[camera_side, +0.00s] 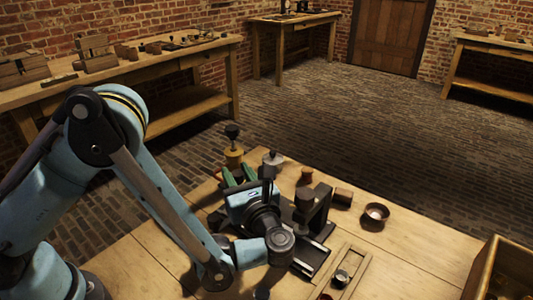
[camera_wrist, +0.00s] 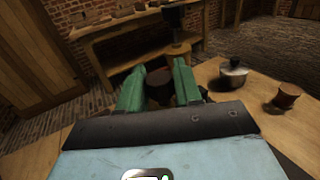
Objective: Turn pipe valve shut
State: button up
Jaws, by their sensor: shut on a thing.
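My gripper (camera_side: 237,171) has two green fingers and reaches low over the wooden table. In the wrist view its fingers (camera_wrist: 159,72) close on a dark reddish-brown round thing (camera_wrist: 159,86), which sits between them. The fingers and palm hide most of this thing, and I cannot tell whether it is the valve's handle. Just beyond the fingertips stands an upright brass-coloured piece (camera_side: 234,158) with a black top; it also shows in the wrist view (camera_wrist: 176,48). No pipe can be made out clearly.
A black metal stand (camera_side: 318,210) is close on the right. A brown bowl (camera_side: 376,213) and a wooden crate (camera_side: 484,264) lie farther right. Bare tabletop (camera_side: 420,258) lies between.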

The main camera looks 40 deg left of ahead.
jog(key=shift+n+g+y, duration=0.7)
jog(key=shift+n+g, duration=0.3)
jog(key=shift+g, duration=0.4)
jog(key=o, duration=0.9)
jog(key=shift+m+t, duration=0.3)
jog(key=shift+t, duration=0.1)
